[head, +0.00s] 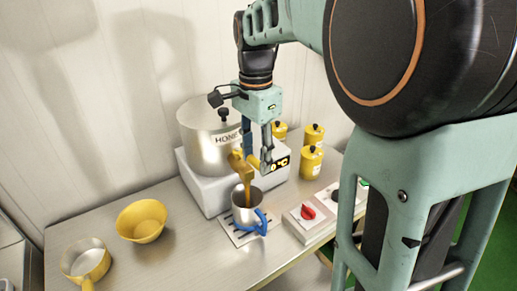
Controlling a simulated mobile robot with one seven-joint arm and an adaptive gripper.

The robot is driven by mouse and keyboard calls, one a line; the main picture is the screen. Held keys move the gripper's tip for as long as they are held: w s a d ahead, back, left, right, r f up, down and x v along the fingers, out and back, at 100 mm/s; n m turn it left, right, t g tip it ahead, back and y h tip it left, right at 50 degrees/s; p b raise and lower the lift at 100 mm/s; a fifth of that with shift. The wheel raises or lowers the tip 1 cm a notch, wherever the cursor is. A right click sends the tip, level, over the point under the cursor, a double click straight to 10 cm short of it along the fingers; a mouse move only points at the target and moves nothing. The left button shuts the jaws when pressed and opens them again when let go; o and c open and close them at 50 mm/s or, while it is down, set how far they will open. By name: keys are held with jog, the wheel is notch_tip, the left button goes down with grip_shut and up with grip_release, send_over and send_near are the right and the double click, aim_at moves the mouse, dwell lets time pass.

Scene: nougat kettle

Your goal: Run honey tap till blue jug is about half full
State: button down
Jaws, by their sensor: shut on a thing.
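The honey kettle (205,132) is a lidded metal pot labelled "HONEY" on a white heated base. Its yellow tap (237,162) points down at the front. A brown-gold stream of honey (248,192) runs from the tap into the blue jug (242,216), a metal jug with a blue handle. The jug stands upright under the tap on a slatted drip mat (231,236). I cannot tell the honey level inside it. My gripper (265,164) is shut at the tap's yellow lever, right of the spout; its fingers hide part of the lever.
A yellow bowl (142,222) and a small yellow-handled pan (86,260) stand at the left. Several yellow canisters (312,161) stand right of the kettle. A control box with a red knob (308,211) sits right of the jug. Bare worktop lies between bowl and mat.

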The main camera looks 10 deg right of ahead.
jog(key=shift+s+a+m, duration=0.1)
jog(key=shift+a+m, duration=0.15)
jog(key=shift+m, duration=0.15)
jog(key=c, duration=1.2)
grip_release()
notch_tip(320, 180, up, 12)
jog(key=shift+r, duration=0.1)
